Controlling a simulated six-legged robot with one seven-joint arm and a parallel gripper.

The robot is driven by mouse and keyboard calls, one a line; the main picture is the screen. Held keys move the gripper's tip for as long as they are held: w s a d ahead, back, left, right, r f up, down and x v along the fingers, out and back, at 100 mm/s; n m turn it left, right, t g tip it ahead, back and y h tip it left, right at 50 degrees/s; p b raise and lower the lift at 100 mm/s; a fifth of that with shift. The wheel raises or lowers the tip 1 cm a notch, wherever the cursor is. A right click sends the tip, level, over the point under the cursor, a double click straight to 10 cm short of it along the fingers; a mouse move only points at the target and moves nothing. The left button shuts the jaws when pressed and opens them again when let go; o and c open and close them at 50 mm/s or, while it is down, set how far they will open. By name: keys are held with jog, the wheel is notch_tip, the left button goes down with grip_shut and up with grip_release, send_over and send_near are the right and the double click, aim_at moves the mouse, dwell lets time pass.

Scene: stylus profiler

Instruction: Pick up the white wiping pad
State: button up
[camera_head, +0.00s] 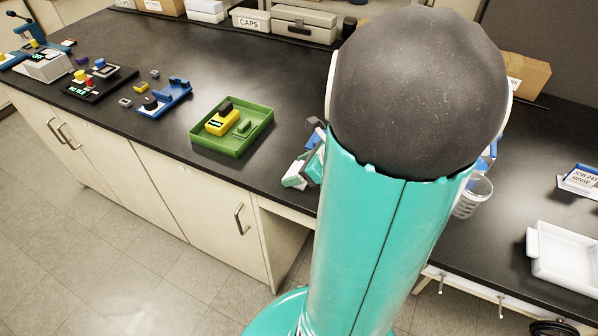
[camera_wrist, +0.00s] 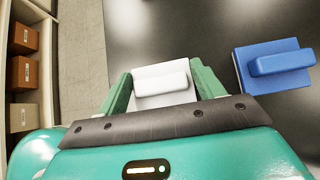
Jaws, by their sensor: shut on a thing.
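The white wiping pad (camera_wrist: 162,84) has a raised grip block on a flat base. In the wrist view it sits between the two green fingers of my gripper (camera_wrist: 161,78), one finger at each side. My gripper is shut on it. Whether the pad is clear of the dark bench top cannot be told. In the head view my arm hides most of the gripper and I cannot make out the pad for sure.
A blue pad (camera_wrist: 274,64) of similar shape lies close to the right of my gripper. A green tray (camera_head: 232,146) with a yellow device (camera_head: 222,122) stands left on the bench. A white tray (camera_head: 566,256) stands at right, near a clear beaker (camera_head: 472,198).

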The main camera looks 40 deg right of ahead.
jog(key=shift+r, duration=0.1)
notch_tip(320, 180, up, 10)
jog(key=shift+f, duration=0.1)
dwell(0.3)
